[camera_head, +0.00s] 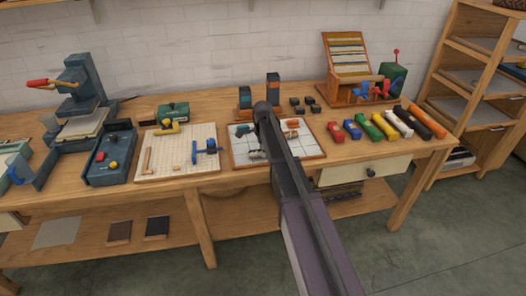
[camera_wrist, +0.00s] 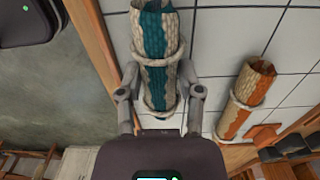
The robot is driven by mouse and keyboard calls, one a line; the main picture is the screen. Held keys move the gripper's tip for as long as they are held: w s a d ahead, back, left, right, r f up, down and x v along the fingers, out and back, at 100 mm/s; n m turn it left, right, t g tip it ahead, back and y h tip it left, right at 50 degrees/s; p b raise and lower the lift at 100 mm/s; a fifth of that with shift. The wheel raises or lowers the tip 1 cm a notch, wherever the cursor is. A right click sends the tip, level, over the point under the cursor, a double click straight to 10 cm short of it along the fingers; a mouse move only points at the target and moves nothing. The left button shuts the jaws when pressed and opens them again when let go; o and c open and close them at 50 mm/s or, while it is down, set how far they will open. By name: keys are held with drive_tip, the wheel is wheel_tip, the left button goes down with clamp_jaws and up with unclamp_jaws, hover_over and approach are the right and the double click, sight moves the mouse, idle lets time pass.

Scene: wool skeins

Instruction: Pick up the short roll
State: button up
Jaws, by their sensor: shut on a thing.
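In the wrist view a teal and cream wool roll (camera_wrist: 155,40) with pale bands lies between the two fingers of my gripper (camera_wrist: 160,80). The gripper is shut on it near its lower end. A cream and orange roll (camera_wrist: 246,95) lies apart to the right on the white tiles and looks smaller. In the head view my arm covers much of the wood-framed tiled board (camera_head: 306,146), and the grip itself is not clear there. An orange piece (camera_head: 292,123) shows on the board.
Two dark upright blocks (camera_head: 273,88) stand behind the board. Several coloured rolls (camera_head: 383,126) lie to its right. A pale pegboard (camera_head: 180,165) with tools is to the left. A slotted wooden rack (camera_head: 347,58) stands at the back right.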

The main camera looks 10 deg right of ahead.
drive_tip(key=shift+r+p, duration=1.3)
drive_tip(key=shift+r, duration=0.2)
drive_tip(key=s+d+r+p, duration=0.1)
drive_tip(key=s, duration=1.5)
drive_tip(key=shift+r, duration=0.15)
drive_tip(key=shift+d, duration=0.1)
